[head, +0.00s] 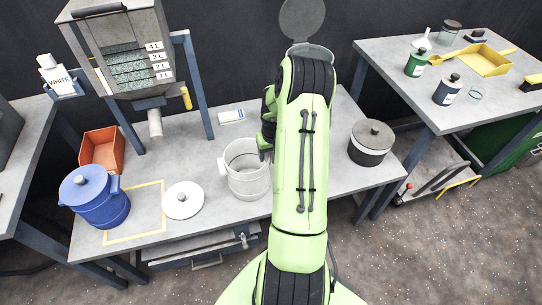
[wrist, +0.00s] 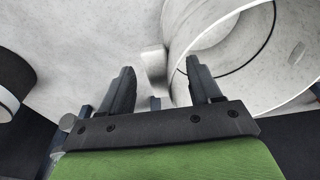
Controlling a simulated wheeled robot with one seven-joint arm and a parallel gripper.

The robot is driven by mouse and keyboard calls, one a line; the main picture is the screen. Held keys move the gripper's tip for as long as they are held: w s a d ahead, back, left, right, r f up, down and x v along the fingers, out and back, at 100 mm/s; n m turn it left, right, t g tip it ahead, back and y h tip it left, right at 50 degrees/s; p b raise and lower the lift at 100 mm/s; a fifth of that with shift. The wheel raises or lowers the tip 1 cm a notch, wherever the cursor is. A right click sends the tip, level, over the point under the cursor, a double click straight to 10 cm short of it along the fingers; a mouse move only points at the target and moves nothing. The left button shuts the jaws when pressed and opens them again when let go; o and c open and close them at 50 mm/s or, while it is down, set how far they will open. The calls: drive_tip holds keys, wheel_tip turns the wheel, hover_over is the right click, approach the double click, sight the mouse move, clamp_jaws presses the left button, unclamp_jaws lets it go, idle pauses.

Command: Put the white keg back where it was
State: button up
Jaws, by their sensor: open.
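The white keg (head: 245,168) stands upright and without its lid on the middle of the workbench. It also shows at the upper right of the wrist view (wrist: 185,40). The white lid (head: 183,199) lies flat on the bench to its left. My gripper (head: 265,142) is at the keg's right side, partly hidden by my arm. In the wrist view my gripper (wrist: 160,70) is open, with a pale handle-like block (wrist: 152,60) seen between its fingertips. I cannot tell whether the fingers touch the keg.
A yellow outline (head: 163,213) is marked on the bench, beside a blue lidded pot (head: 100,205). A black-and-white lidded pot (head: 369,149) stands to the right. A hopper (head: 127,60) and orange bin (head: 101,149) are at the back left. A side table (head: 400,62) holds bottles.

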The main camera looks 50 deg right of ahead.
wheel_tip(320, 180, up, 9)
drive_tip(key=s+p, duration=0.1)
drive_tip(key=p, duration=0.1)
drive_tip(key=a+r+n+t+h, duration=0.1)
drive_tip(key=a+r+n, duration=0.2)
drive_tip(key=a+r, duration=1.25)
drive_tip(key=s+a+r+n+t+y, duration=0.1)
drive_tip(key=s+a+r+n, duration=0.1)
drive_tip(key=s+a, duration=0.5)
drive_tip(key=s+a+r+n+t+y, duration=0.1)
drive_tip(key=s+a+r+t, duration=0.1)
drive_tip(key=s+a+r, duration=0.2)
drive_tip(key=s+a, duration=0.3)
drive_tip(key=a, duration=0.3)
drive_tip(key=shift+n, duration=0.4)
drive_tip(key=shift+r, duration=0.15)
wheel_tip(320, 180, up, 10)
drive_tip(key=p, duration=0.9)
drive_tip(key=shift+f+p, duration=0.2)
drive_tip(key=shift+p, duration=0.1)
